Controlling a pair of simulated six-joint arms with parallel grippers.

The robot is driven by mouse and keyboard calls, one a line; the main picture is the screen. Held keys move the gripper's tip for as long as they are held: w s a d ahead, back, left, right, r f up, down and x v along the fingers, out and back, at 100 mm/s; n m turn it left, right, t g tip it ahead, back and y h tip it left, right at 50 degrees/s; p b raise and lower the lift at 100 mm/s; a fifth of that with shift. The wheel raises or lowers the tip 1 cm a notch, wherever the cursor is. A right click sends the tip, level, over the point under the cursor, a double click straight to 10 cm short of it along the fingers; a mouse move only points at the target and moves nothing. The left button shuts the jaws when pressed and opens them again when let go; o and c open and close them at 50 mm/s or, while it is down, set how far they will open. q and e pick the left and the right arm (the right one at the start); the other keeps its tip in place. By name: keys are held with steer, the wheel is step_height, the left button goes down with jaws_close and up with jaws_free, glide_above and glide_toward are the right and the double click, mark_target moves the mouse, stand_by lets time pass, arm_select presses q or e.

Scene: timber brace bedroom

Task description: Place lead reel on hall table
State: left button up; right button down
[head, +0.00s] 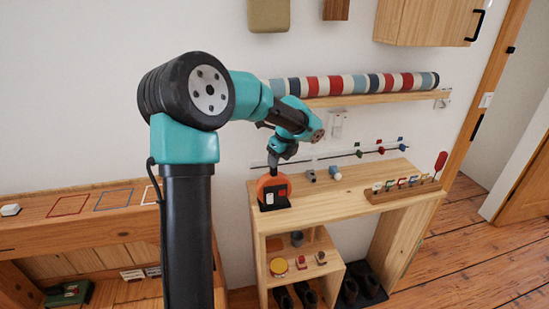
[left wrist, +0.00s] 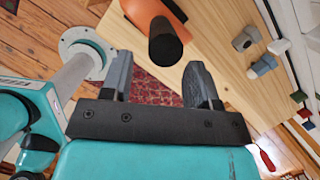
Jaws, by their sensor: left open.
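The lead reel (head: 273,186), orange and round with a black part at its front, stands upright at the left end of the wooden hall table (head: 340,186). My left gripper (head: 276,166) is just above the reel's top. In the left wrist view the open fingers (left wrist: 158,80) frame a dark round knob or handle end (left wrist: 165,46) on the orange reel (left wrist: 148,12). The fingers are not closed on it, and nothing is held. Whether a finger touches the reel is unclear. My right gripper is not in view.
Small grey and white-blue pieces (head: 335,173) lie right of the reel. A wooden rack (head: 404,190) with colored tags stands at the table's right. A striped roll (head: 350,84) rests on the wall shelf above. A lower bench (head: 80,215) stands left.

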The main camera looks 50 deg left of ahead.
arm_select(q)
steer(key=d, duration=0.9)
steer(key=shift+d, duration=0.4)
steer(key=shift+w, duration=0.1)
steer(key=s+d+f+n+h, duration=0.1)
steer(key=d+f+n+h, duration=0.15)
steer(key=d+f, duration=0.4)
steer(key=s+d+f+n+h, duration=0.1)
steer(key=d+f+n, duration=0.2)
steer(key=f, duration=0.7)
steer(key=s+d+f+n+h, duration=0.2)
steer(key=d+f, duration=0.3)
steer(key=f, duration=0.3)
steer(key=s+d+f+n, duration=0.3)
steer(key=s+f+n, duration=0.3)
steer(key=f, duration=0.1)
steer(key=s+d+f+n+t+h, duration=0.1)
steer(key=s+d+f+n, duration=0.3)
steer(key=s+f+n, duration=0.2)
steer(key=shift+s+f, duration=0.35)
steer(key=shift+f, duration=0.45)
steer(key=shift+h, duration=0.25)
